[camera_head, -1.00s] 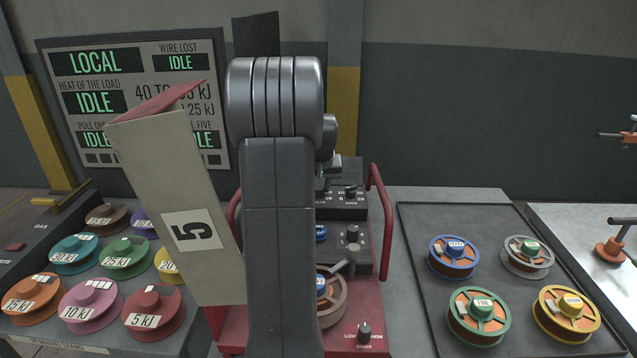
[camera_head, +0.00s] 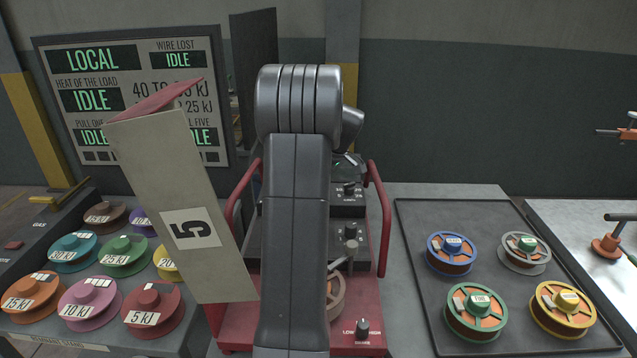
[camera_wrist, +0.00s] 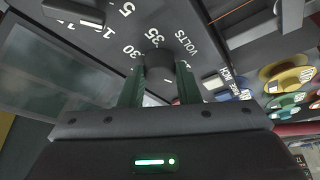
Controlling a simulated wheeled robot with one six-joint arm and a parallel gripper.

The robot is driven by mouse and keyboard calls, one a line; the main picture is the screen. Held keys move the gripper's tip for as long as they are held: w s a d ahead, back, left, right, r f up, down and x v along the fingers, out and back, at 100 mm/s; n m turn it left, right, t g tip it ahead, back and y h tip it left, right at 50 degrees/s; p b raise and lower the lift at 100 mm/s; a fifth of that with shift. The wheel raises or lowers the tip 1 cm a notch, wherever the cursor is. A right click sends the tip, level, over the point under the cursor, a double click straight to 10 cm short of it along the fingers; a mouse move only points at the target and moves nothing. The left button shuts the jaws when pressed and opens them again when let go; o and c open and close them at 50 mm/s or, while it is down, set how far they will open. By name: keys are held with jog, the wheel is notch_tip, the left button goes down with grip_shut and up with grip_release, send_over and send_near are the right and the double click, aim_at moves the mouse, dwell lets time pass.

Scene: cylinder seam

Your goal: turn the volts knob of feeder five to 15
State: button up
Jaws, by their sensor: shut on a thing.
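Feeder five is the red machine (camera_head: 375,305) with a tilted open panel (camera_head: 175,180) marked 5. In the wrist view the dark volts knob (camera_wrist: 158,60) sits on a black face with a white dial scale (camera_wrist: 128,50) and the word VOLTS. My gripper (camera_wrist: 160,75) is shut on this knob, one finger on each side. The figures 30 and 35 show near it; the knob's pointer cannot be made out. In the head view my arm hides my gripper and the volts knob.
Other knobs show on the feeder, one at the upper unit (camera_head: 349,189) and one at its base (camera_head: 363,326). Red handles (camera_head: 380,220) flank it. Labelled spools (camera_head: 90,300) stand left; a dark tray (camera_head: 415,290) with several spools lies right. A status board (camera_head: 215,100) hangs behind.

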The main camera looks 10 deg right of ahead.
jog(key=shift+n+g, duration=0.3)
jog(key=shift+n, duration=0.6)
jog(key=o, duration=1)
jog(key=shift+c, duration=0.2)
jog(key=v, duration=1.3)
jog(key=shift+d+r+b, duration=0.3)
jog(key=shift+d, duration=0.05)
